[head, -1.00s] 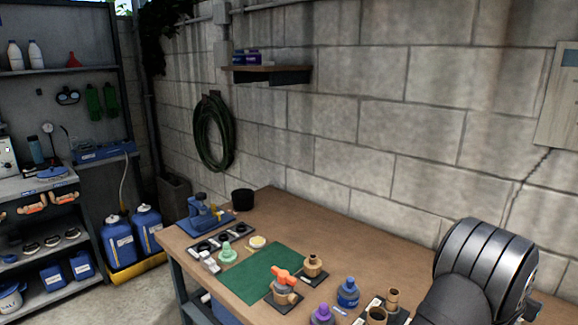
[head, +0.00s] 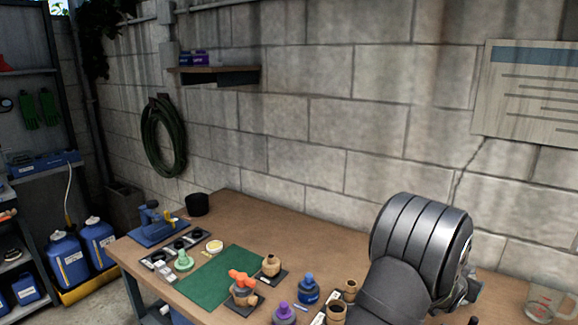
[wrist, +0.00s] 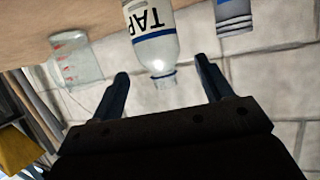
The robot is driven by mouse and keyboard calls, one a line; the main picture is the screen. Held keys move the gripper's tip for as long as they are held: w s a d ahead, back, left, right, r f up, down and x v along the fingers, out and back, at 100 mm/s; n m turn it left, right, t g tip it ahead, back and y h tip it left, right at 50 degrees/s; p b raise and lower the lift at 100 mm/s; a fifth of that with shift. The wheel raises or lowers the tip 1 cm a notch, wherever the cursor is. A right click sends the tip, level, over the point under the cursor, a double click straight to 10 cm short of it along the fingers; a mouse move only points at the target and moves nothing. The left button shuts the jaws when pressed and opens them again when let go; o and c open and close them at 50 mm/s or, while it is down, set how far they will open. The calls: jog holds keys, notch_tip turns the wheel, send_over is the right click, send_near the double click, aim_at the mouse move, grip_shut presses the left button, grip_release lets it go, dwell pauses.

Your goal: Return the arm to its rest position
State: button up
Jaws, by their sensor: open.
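My gripper (wrist: 162,72) shows in the wrist view with its two dark fingers spread apart and nothing held between them. In the head view my grey arm stands over the right part of the workbench (head: 280,222), and the gripper's fingers are not clearly seen there. In the wrist view the table is at the top, so things look upside down. A clear bottle with a TAP label (wrist: 150,25) appears beyond the gap between the fingertips.
A measuring jug (head: 548,304) stands at the bench's right; it also shows in the wrist view (wrist: 75,62). A blue-striped container (wrist: 233,14) is near the TAP bottle. A green mat (head: 215,277), orange-handled valve (head: 243,290), blue bottle (head: 308,290) and purple-topped bottle (head: 284,314) lie left of my arm.

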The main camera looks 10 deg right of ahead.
notch_tip(320, 180, down, 3)
jog(key=shift+w+d+f, duration=0.1)
jog(key=shift+d+f, duration=0.05)
jog(key=shift+f, duration=0.05)
jog(key=x, duration=0.4)
jog(key=shift+d, duration=0.15)
notch_tip(320, 180, up, 16)
jog(key=s+d+m+g, duration=0.1)
jog(key=s+d, duration=1.3)
jog(key=d, duration=0.1)
jog(key=shift+s+d+f, duration=0.15)
jog(key=shift+s+d, duration=0.1)
jog(key=shift+s, duration=0.15)
